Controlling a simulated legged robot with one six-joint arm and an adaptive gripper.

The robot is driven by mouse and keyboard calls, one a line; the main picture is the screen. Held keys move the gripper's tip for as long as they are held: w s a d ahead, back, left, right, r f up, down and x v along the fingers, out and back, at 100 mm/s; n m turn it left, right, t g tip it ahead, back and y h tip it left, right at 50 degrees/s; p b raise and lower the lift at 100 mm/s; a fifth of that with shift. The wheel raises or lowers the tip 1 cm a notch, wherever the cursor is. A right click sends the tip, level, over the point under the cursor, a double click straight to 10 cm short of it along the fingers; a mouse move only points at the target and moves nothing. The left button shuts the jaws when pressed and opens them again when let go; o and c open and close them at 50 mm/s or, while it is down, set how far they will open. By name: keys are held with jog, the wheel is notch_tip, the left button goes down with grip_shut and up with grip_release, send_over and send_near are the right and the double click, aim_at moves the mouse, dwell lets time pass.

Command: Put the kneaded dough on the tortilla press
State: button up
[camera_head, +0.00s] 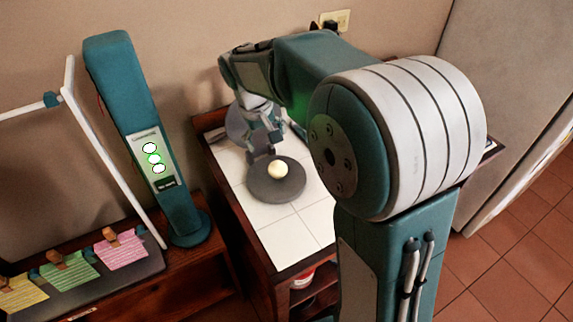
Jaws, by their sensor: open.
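A pale, round ball of dough (278,169) sits on the dark grey round plate of the tortilla press (274,190). The press lies open on a white tiled counter, with its other round plate (237,122) raised behind, partly hidden by my arm. My gripper (268,147) is open just behind the dough, above the back of the press. The dough appears apart from the fingers, though the fingertips are small and partly hidden in this view.
The tiled counter (291,232) has free room in front of the press. A large pale appliance (500,90) stands at right, and a wall outlet (336,20) is behind.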

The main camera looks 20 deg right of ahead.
jog(key=s+d+r+m+t+y, duration=0.1)
jog(key=s+r+t, duration=0.1)
jog(key=s, duration=1)
jog(key=s+d+r+m+t+y, duration=0.1)
jog(key=s+r+t, duration=0.1)
jog(key=s, duration=0.9)
jog(key=shift+s+d+r+t, duration=0.15)
jog(key=shift+s+r+t, duration=0.25)
jog(key=shift+r, duration=0.05)
